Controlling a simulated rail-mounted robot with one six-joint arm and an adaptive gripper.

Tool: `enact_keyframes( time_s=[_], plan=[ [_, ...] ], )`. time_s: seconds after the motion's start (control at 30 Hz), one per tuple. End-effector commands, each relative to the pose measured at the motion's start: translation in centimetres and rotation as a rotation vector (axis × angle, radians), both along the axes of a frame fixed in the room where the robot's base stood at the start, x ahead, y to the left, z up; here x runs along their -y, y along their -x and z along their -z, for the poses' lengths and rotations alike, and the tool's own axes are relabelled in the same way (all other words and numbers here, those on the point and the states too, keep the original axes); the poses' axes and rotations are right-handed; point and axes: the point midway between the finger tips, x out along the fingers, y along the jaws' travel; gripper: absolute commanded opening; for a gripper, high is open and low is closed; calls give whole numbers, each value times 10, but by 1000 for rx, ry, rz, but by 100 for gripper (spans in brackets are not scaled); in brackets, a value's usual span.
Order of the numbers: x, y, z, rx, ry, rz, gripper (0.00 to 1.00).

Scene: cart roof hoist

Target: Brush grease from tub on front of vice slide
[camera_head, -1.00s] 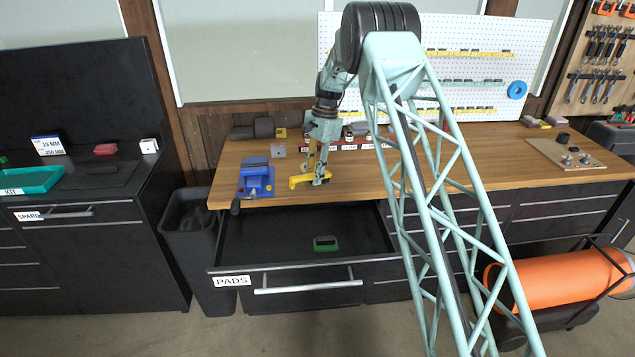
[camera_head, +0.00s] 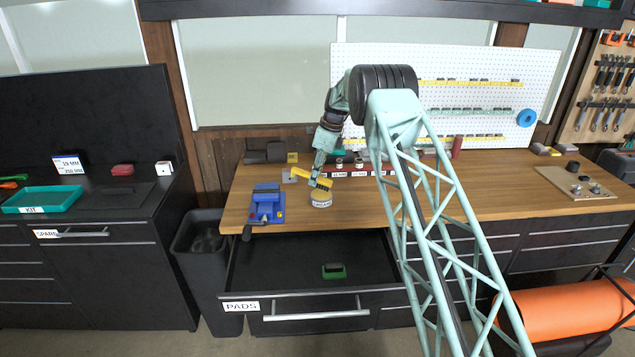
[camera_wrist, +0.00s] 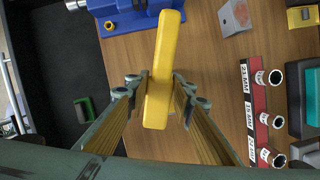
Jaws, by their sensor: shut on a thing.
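My gripper (camera_head: 318,181) is shut on a yellow brush (camera_head: 318,170), above the back of the grease tub. In the wrist view, the brush's long yellow handle (camera_wrist: 163,65) lies between the two fingers of my gripper (camera_wrist: 158,92); its bristles do not show clearly. The grease tub (camera_head: 321,200), round with a pale label, stands on the workbench just below my gripper. I cannot tell whether the brush touches it. The blue vice (camera_head: 266,203) is at the bench's front edge, left of the tub; part of it shows at the top of the wrist view (camera_wrist: 130,14).
The open PADS drawer (camera_head: 245,272) juts out below the bench and holds a green block (camera_head: 333,271).

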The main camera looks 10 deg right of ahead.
Motion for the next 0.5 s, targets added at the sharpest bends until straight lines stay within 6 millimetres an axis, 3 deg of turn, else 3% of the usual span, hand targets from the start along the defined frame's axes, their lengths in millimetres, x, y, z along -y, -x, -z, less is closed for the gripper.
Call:
enact_keyframes(
  time_s=[0.5],
  plan=[
    [-7,-49,-25,20,-26,364,13]
  ],
)
